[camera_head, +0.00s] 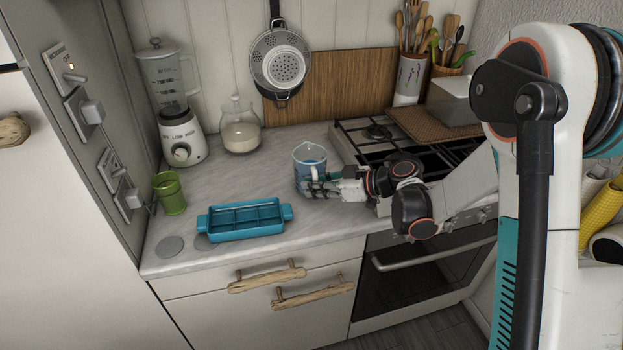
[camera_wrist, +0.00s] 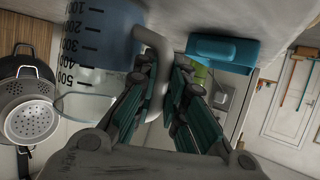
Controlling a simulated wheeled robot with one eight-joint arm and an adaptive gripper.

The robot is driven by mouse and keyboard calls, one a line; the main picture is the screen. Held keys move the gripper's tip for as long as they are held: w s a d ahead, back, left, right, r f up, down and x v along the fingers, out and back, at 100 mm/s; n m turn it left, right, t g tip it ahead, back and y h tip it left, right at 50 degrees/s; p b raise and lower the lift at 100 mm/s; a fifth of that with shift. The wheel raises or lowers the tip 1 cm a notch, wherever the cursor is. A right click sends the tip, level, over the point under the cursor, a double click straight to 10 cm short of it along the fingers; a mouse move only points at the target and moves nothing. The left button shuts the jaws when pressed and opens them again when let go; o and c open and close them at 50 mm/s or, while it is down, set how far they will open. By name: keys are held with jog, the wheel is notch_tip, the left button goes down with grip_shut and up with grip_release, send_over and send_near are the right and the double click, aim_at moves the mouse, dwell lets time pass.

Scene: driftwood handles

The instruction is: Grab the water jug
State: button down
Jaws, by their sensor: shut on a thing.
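The water jug (camera_head: 309,155) is a clear measuring jug with blue-tinted water and a pale handle. It is upright on the grey marble counter, left of the stove; I cannot tell whether its base touches the counter. In the wrist view the jug (camera_wrist: 88,50) shows its printed scale, and the picture is turned over. My gripper (camera_head: 312,187) reaches in from the right at the jug's near side. In the wrist view my gripper's (camera_wrist: 158,85) green fingers lie on both sides of the handle (camera_wrist: 160,50) and are shut on it.
A blue divided tray (camera_head: 244,218) lies left of the jug near the counter's front edge. A green cup (camera_head: 170,193), a blender (camera_head: 176,115) and a glass jar (camera_head: 240,127) stand farther left and back. The gas stove (camera_head: 375,133) is close on the right.

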jog(key=shift+r, duration=0.15)
notch_tip(320, 180, up, 20)
jog(key=p, duration=0.6)
dwell(0.9)
